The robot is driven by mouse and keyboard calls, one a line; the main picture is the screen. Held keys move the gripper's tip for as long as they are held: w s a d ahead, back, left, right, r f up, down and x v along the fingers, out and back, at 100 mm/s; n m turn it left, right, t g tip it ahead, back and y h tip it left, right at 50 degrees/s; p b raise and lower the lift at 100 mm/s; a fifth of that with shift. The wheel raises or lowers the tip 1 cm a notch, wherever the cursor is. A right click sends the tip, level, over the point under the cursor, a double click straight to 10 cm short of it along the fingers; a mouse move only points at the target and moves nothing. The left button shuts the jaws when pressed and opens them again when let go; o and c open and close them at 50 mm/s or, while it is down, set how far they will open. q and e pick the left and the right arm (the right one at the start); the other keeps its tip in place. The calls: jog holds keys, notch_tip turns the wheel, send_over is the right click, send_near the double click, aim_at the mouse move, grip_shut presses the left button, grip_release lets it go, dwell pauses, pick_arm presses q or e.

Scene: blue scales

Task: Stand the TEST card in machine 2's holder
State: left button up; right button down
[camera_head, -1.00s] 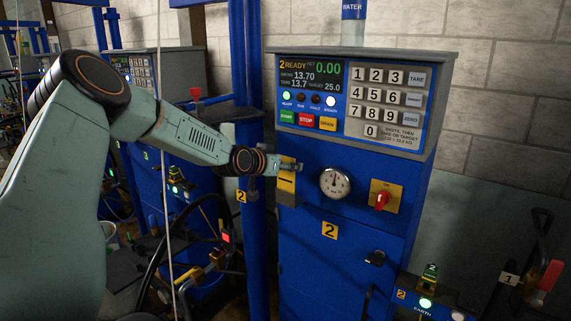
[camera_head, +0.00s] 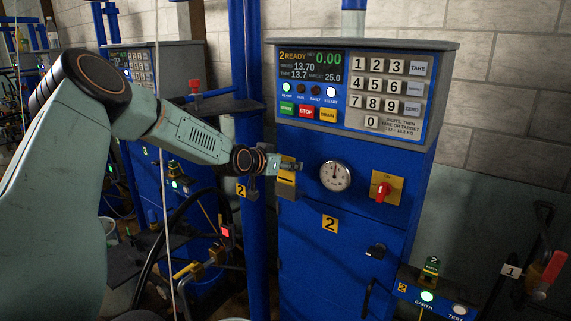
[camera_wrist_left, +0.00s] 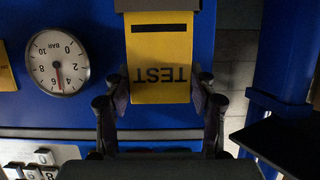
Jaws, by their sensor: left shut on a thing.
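The yellow TEST card (camera_wrist_left: 160,60) hangs upside down in the left wrist view, its dark slot edge at the grey holder (camera_wrist_left: 158,4). In the head view the card (camera_head: 287,178) stands upright at the left of machine 2's blue front (camera_head: 335,265), its lower end at the holder (camera_head: 286,192). The card's lower edge is hidden, so I cannot tell how deep it sits. My left gripper (camera_head: 296,165) is shut on the card's upper part, a finger on each side; its fingers also show in the wrist view (camera_wrist_left: 160,108). My right gripper is not in view.
A round gauge (camera_head: 335,176) and a red rotary switch (camera_head: 383,190) are right of the card. The keypad panel (camera_head: 386,100) overhangs above. A blue post (camera_head: 250,225) stands close on the left. A box with EARTH and TEST lamps (camera_head: 440,300) is low right.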

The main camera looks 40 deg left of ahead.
pick_arm(q)
jog(key=shift+f+b, duration=0.65)
jog(key=shift+f, duration=0.2)
dwell(0.3)
jog(key=o, duration=1.1)
jog(key=shift+c, duration=0.2)
jog(key=shift+r, duration=0.15)
jog(key=shift+r, duration=4.9)
jog(key=shift+f, duration=0.2)
jog(key=shift+f, duration=4.8)
